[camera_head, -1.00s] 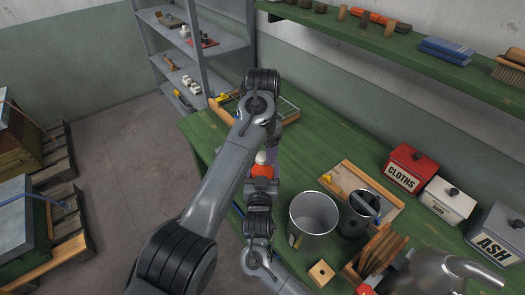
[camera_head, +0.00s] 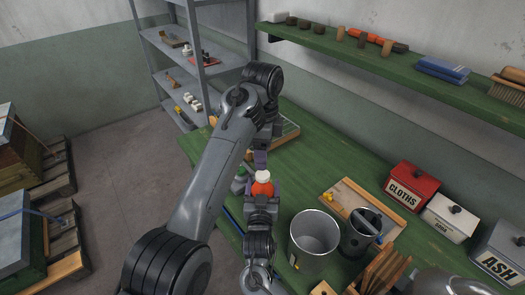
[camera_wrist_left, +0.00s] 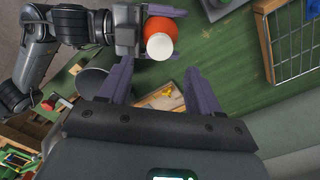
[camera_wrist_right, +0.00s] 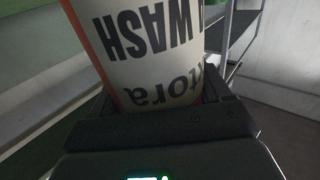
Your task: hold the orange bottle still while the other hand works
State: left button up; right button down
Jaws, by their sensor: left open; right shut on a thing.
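The orange bottle (camera_head: 262,189) with a white cap is held over the near edge of the green bench. My right gripper (camera_head: 262,202) is shut on it. In the right wrist view the bottle's pale label (camera_wrist_right: 140,50), with upside-down lettering reading WASH, fills the space between the jaws, hiding the fingertips. My left gripper (camera_head: 261,158) is open and empty, just beyond the bottle in the head view. In the left wrist view the left fingers (camera_wrist_left: 158,70) are spread, with the bottle (camera_wrist_left: 165,22) and its cap ahead of them, apart from both fingers.
On the bench (camera_head: 300,165) stand a metal pail (camera_head: 314,237), a dark can (camera_head: 360,234), a wooden tray (camera_head: 385,213) and a red CLOTHS box (camera_head: 412,184). A wire-mesh wooden frame (camera_wrist_left: 292,42) lies near my left gripper. Bare bench lies right of the bottle.

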aim_at(263, 174)
pick_arm(q)
jog(key=shift+f, duration=3.6)
jog(key=c, duration=1.1)
jog(key=n, duration=0.7)
jog(key=o, duration=1.2)
